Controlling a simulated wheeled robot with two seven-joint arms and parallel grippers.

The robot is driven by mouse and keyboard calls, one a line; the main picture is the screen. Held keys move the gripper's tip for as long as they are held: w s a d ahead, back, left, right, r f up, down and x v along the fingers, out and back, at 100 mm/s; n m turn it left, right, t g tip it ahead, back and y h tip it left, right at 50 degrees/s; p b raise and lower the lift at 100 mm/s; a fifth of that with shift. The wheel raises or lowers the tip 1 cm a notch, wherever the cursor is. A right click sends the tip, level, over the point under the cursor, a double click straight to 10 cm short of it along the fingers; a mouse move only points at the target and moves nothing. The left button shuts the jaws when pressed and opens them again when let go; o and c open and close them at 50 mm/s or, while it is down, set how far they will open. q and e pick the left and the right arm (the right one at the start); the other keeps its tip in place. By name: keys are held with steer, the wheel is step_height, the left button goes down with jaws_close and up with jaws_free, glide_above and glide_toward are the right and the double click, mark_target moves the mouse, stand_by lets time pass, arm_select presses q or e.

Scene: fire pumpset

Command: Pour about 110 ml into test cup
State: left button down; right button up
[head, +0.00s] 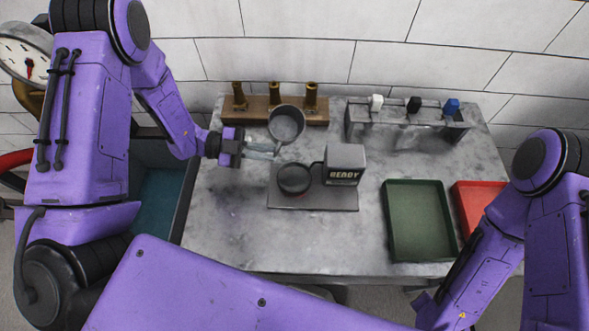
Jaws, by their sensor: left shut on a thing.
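My left gripper (262,150) is shut on the handle of a grey round metal cup (286,125) and holds it over the grey table, behind the test cup. The inside of the metal cup shows grey; I cannot tell how much liquid is in it. The dark round test cup (293,180) stands on a flat grey plate (315,201), beside a grey box (345,162) with a lit word that looks like "READY". No stream between the two cups shows. My right arm comes down at the right; its gripper is out of view.
A wooden rack (261,117) with brass fittings stands at the back. A grey rack (390,128) with white, black and blue-topped items stands right of it. A green tray (419,235) and a red tray (478,200) lie at the right. The table's front left is clear.

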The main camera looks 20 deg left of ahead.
arm_select(q)
steer(key=shift+w+a+r+m+t+y+b, duration=0.15)
steer(key=shift+m+t+y+b, duration=0.35)
steer(key=shift+m, duration=0.6)
steer(key=shift+w+f+m+t+y+b, duration=0.15)
steer(key=shift+m+t+y+b, duration=0.3)
steer(key=shift+m, duration=0.65)
steer(key=shift+w+a+f+m+b, duration=0.15)
steer(key=shift+m+b, duration=0.25)
steer(key=shift+b, duration=0.2)
steer(key=shift+w+f+m+t+y+b, duration=0.1)
steer(key=shift+f+m+t+y+b, duration=0.2)
steer(key=shift+m+b, duration=0.35)
steer(key=shift+r, duration=0.2)
steer(key=shift+r+m+t, duration=0.2)
steer(key=shift+m+t, duration=0.05)
steer(key=shift+m, duration=0.2)
